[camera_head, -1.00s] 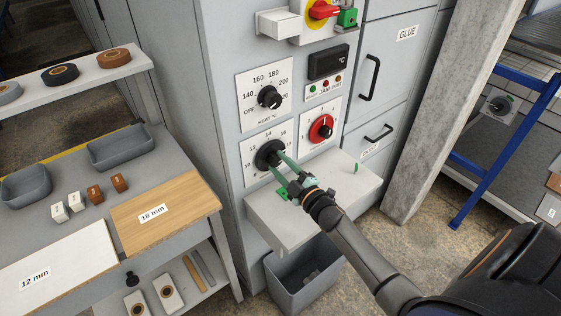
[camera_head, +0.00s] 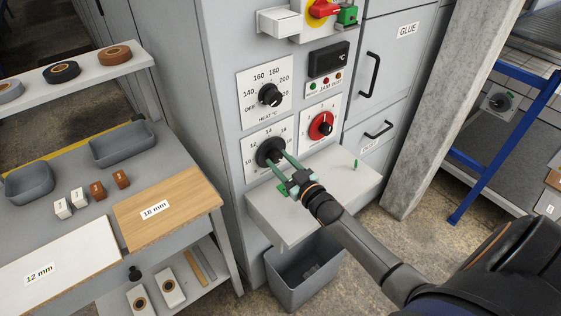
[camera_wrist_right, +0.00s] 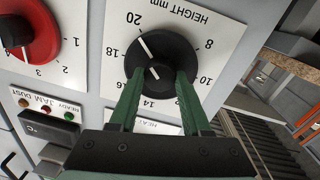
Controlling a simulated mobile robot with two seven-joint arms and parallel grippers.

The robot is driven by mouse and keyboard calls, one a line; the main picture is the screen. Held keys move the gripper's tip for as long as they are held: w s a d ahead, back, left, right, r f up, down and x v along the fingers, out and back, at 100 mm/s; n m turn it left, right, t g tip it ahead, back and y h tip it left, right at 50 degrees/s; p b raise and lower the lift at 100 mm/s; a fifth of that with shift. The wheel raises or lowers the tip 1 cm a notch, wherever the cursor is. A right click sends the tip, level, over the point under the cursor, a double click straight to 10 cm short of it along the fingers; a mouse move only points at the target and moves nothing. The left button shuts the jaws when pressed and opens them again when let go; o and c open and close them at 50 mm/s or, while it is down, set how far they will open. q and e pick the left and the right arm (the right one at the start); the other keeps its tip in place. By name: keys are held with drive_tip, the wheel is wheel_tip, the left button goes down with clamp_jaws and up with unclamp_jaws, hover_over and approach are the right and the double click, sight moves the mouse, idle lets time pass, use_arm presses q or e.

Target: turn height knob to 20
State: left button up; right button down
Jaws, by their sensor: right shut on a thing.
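The height knob (camera_head: 270,151) is black and sits on a white dial plate (camera_wrist_right: 205,60) marked HEIGHT mm, low on the grey machine front. In the right wrist view the dial appears turned over. The white line on the knob (camera_wrist_right: 170,47) points up-left, close to the 20 and on the side toward 18. My right gripper (camera_head: 276,161) is shut on the knob, with one green finger (camera_wrist_right: 127,103) on each side of its grip. The fingers hide part of the dial's lower numbers. My left gripper is not in view.
The heat knob (camera_head: 270,96) is above, and a red knob (camera_head: 321,125) is to the right. A grey ledge (camera_head: 330,190) juts out below the dials, with a grey bin (camera_head: 300,285) under it. A table with boards (camera_head: 165,208) stands left.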

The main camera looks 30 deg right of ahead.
drive_tip(key=shift+m, duration=0.4)
drive_tip(key=shift+c, duration=1.8)
unclamp_jaws()
drive_tip(key=s, duration=1.2)
drive_tip(key=shift+s+b, duration=0.25)
drive_tip(key=shift+b, duration=0.15)
